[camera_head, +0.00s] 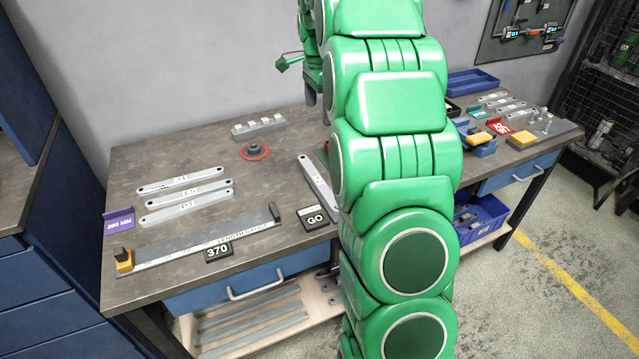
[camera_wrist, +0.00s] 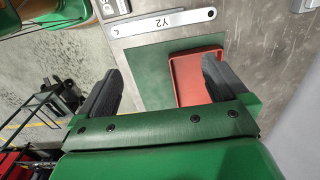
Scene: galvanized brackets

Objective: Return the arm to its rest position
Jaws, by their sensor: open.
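My green arm rises through the middle of the head view and hides part of the workbench (camera_head: 150,290). My gripper is not clearly visible there. In the wrist view my gripper (camera_wrist: 161,85) is open, its two dark fingers apart with nothing held between them. A flat metal bracket marked Y2 (camera_wrist: 162,22) lies beyond the fingertips. A red-rimmed tray (camera_wrist: 183,75) and a green surface (camera_wrist: 145,65) show between the fingers, below the bracket.
Several labelled brackets (camera_head: 185,193) lie at the bench's left. A length gauge (camera_head: 200,242), a 370 sign (camera_head: 218,249) and a GO block (camera_head: 313,217) are near the front edge. A blue tray (camera_head: 472,82) is at back right.

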